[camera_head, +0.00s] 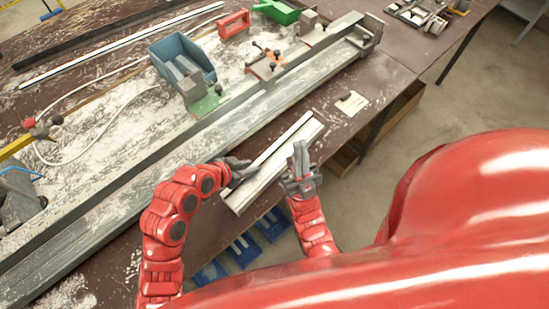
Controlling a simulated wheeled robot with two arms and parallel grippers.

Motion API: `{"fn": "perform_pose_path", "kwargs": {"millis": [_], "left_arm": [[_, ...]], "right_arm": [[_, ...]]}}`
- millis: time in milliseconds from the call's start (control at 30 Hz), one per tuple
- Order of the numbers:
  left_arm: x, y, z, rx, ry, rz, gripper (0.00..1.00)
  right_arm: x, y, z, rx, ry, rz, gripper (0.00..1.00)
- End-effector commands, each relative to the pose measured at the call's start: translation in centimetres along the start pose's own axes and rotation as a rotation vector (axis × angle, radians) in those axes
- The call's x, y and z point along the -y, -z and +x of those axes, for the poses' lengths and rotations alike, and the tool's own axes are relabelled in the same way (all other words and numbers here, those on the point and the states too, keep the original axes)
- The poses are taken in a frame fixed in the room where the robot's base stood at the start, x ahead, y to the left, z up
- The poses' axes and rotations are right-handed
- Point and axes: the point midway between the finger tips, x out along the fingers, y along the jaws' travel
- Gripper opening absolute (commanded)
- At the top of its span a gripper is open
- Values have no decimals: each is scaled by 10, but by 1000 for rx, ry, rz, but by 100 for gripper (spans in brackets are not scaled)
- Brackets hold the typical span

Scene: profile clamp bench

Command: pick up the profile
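The profile (279,150) is a short, light grey and white ribbed bar. It lies at a slant along the front edge of the bench, its near end at the lower left. My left gripper (240,164) is at the profile's left long side, near its lower half. My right gripper (299,151) is at its right long side, fingers pointing up the picture and close together. The view does not show whether either gripper touches the profile or how far its fingers are apart.
A long grey rail with clamps (130,175) runs across the bench behind the profile. A blue bin (182,60), a red block (234,23) and a green part (276,11) stand farther back. A small pale plate (351,103) lies right of the profile. Blue items (243,250) show below the bench edge.

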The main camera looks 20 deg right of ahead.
Motion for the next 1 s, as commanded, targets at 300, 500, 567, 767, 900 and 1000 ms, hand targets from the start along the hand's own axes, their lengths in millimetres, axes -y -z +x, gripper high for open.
{"fn": "perform_pose_path", "kwargs": {"millis": [300, 500, 567, 767, 900, 1000], "left_arm": [[0, 0, 0, 0, 0, 0, 0], [0, 0, 0, 0, 1, 0, 0], [0, 0, 0, 0, 1, 0, 0], [0, 0, 0, 0, 1, 0, 0], [0, 0, 0, 0, 1, 0, 0], [0, 0, 0, 0, 1, 0, 0]], "right_arm": [[0, 0, 0, 0, 0, 0, 0], [0, 0, 0, 0, 0, 0, 0], [0, 0, 0, 0, 0, 0, 0], [0, 0, 0, 0, 0, 0, 0], [0, 0, 0, 0, 0, 0, 0], [0, 0, 0, 0, 0, 0, 0]]}}
